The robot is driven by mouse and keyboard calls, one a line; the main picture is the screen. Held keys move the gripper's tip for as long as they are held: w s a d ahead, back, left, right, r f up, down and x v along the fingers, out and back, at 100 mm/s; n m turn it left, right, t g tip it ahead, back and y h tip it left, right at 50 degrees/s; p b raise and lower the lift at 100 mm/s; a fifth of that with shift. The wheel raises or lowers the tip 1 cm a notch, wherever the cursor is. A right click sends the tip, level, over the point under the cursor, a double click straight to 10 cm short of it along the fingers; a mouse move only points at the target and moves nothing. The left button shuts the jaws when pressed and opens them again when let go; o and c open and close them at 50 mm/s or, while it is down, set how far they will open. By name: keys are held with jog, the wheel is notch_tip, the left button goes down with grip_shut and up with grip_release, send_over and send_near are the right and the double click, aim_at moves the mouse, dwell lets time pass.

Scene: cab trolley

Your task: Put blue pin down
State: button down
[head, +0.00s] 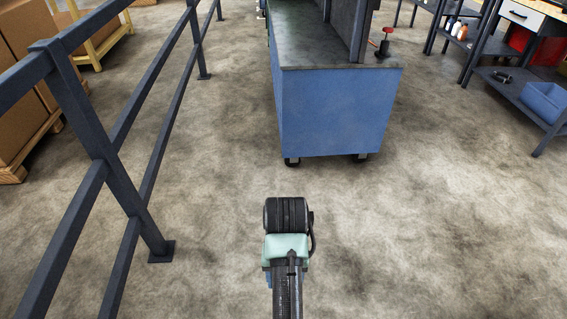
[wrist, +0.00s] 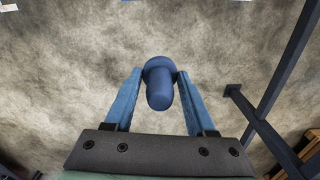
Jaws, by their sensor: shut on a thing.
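The blue pin (wrist: 159,88) shows in the wrist view, a rounded dark blue piece with a wider collar. My gripper (wrist: 160,80) is shut on it, with one blue finger on each side near the collar. Bare concrete floor lies behind the pin in that view. In the head view my arm reaches forward at the bottom centre, and the fingers and the pin are hidden there.
A blue trolley (head: 335,113) on casters with a dark top (head: 312,40) stands ahead. A dark metal railing (head: 100,150) runs along the left, with boxes behind it. Shelves with a blue bin (head: 545,100) stand at the right. The floor between is clear.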

jog(key=shift+w+a+r+p, duration=0.1)
jog(key=shift+a+r+p, duration=0.3)
jog(key=shift+r, duration=0.3)
jog(key=s+r+p, duration=0.3)
jog(key=r+p, duration=0.5)
jog(key=p, duration=0.1)
jog(key=s+r+p, duration=0.4)
jog(key=r+p, duration=0.4)
jog(key=p, duration=0.1)
jog(key=shift+s+p, duration=0.2)
jog(key=shift+p, duration=0.2)
jog(key=shift+d+f, duration=0.1)
jog(key=shift+d, duration=0.05)
